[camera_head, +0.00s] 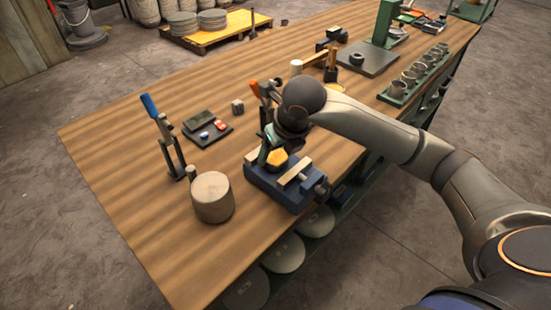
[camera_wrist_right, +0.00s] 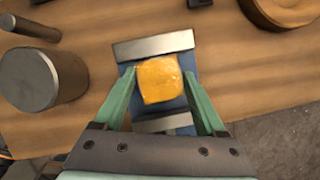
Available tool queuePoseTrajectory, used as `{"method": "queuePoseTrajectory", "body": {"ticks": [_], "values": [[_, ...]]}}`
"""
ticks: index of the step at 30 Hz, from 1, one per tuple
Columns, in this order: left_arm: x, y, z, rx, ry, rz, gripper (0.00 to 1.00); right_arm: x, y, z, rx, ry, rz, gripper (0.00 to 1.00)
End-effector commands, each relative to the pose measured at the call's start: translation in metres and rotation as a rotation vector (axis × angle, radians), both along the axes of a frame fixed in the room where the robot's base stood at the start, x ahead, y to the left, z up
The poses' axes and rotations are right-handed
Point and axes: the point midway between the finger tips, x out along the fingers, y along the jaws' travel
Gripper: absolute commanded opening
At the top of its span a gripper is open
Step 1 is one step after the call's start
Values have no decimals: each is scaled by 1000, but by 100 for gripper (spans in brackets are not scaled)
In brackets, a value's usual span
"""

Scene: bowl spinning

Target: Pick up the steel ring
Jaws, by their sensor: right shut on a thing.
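My right gripper (camera_head: 274,146) is low over the blue vise (camera_head: 262,178) on the wooden workbench. In the wrist view its two green fingers (camera_wrist_right: 160,85) are on either side of a yellow block (camera_wrist_right: 159,79), shut on it. The block sits between the pale jaws of the vise and also shows in the head view (camera_head: 277,158). A small dark ring-like piece (camera_head: 357,58) lies on a grey plate farther back; I cannot tell if it is the steel ring. My left gripper is not in view.
A round wooden block (camera_head: 212,197) stands left of the vise. A blue-handled clamp (camera_head: 167,145) stands behind it. A dark tray (camera_head: 209,130) with small parts lies behind. A green rack of metal cups (camera_head: 397,90) stands at the bench's right edge.

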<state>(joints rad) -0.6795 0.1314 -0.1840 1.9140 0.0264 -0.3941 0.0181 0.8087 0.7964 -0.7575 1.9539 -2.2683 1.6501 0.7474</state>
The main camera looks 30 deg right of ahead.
Motion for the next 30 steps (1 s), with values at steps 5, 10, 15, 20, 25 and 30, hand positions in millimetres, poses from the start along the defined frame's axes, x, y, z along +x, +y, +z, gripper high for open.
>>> {"method": "queuePoseTrajectory", "body": {"ticks": [5, 10, 15, 20, 25, 30], "values": [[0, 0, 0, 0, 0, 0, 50, 0, 0, 1, 0, -1, 0, 0], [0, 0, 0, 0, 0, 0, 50, 1, 0, 2, 1, -4, -1, 0], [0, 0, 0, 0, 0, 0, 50, 1, 0, 5, 1, -6, -1, 0], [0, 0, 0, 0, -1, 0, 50, 1, 0, 19, 2, -7, -1, 0], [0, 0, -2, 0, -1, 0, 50, -10, 3, 46, 1, -10, 4, 0], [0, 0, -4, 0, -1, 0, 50, -40, 8, 83, 0, -12, 4, 0]]}}
